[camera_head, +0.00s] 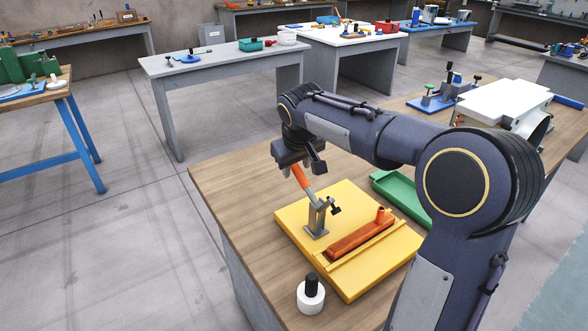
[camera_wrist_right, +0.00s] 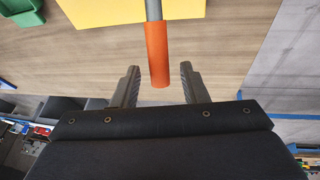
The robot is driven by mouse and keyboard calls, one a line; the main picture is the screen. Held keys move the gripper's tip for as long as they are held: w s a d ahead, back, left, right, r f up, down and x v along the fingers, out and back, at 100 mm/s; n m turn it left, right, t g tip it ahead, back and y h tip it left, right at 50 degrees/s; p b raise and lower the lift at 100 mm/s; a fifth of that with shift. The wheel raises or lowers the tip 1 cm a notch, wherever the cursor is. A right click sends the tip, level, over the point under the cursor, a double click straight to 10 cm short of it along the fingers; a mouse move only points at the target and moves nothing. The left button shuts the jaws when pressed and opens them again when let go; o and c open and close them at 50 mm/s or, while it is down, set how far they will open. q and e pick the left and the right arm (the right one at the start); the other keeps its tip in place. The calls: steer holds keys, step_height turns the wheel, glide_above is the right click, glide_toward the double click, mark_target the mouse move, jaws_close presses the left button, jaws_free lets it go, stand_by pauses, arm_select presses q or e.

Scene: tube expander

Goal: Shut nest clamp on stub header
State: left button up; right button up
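The nest clamp (camera_head: 318,217) is a grey toggle clamp on a yellow base plate (camera_head: 350,282). Its orange handle (camera_head: 301,178) stands raised and tilted up to the left. The stub header (camera_head: 352,240) is an orange-brown bar with a short upright stub, lying in the plate's nest beside the clamp. My right gripper (camera_head: 297,165) is at the handle's upper end. In the right wrist view the fingers (camera_wrist_right: 160,68) are open, one on each side of the orange handle (camera_wrist_right: 157,50), with gaps on both sides. My left gripper is not in view.
A white round pot with a black top (camera_head: 311,294) stands at the bench's front edge. A green tray (camera_head: 402,196) lies behind the plate, partly hidden by my right arm. The wooden bench top (camera_head: 226,184) is clear left of the plate.

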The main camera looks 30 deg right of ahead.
steer(key=shift+x, duration=1.2)
jaws_close()
